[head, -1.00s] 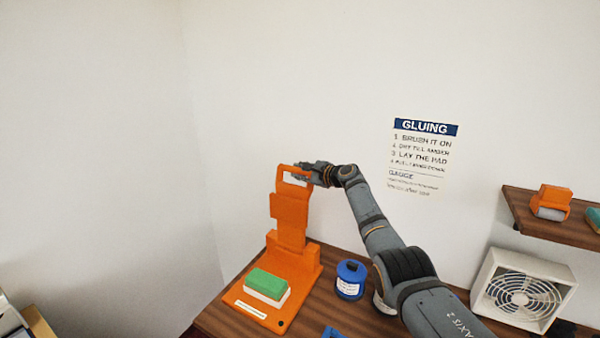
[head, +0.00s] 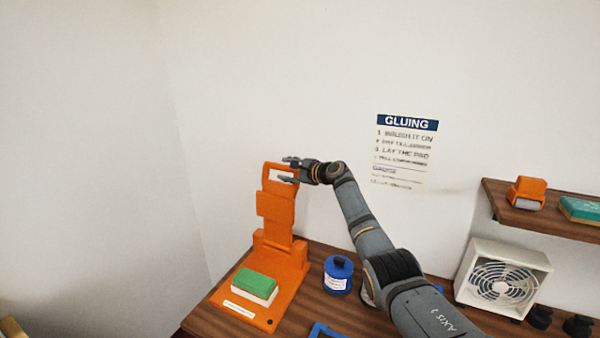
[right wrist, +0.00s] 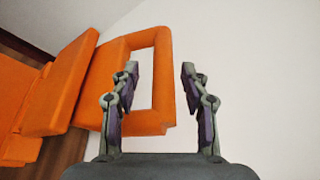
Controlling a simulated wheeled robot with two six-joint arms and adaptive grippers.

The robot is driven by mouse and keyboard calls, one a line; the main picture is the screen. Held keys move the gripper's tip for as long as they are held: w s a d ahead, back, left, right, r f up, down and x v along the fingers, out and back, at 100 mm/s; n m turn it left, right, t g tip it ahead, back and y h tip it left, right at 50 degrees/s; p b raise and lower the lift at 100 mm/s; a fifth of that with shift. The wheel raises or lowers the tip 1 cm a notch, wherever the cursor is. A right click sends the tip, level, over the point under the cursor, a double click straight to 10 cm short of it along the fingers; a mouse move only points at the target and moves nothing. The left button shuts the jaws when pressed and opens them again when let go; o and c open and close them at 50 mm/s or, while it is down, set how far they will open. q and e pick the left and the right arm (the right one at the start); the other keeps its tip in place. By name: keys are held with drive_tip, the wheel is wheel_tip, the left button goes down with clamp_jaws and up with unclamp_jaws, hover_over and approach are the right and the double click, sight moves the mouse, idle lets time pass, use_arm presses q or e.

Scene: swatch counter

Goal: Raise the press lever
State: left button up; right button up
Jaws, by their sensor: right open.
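The orange press stands on the counter, and its orange lever (head: 274,205) stands up, close to upright, with an open loop handle at the top. The lever also shows in the right wrist view (right wrist: 105,85). A green pad on a white block (head: 255,284) lies on the press base (head: 287,275). My right gripper (head: 290,169) is open at the handle. In the right wrist view, the handle's end bar (right wrist: 165,60) lies between the spread fingers (right wrist: 160,72), with clear gaps to both. My left gripper is out of view.
A blue lidded pot (head: 338,276) stands right of the press, with a blue frame-like item (head: 325,330) in front. A fan (head: 502,280) is further right, below a wall shelf (head: 545,222). A gluing sign (head: 405,150) hangs behind my right arm.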

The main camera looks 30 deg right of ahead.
drive_tip(key=v, duration=1)
drive_tip(key=shift+s, duration=0.4)
drive_tip(key=shift+d, duration=0.1)
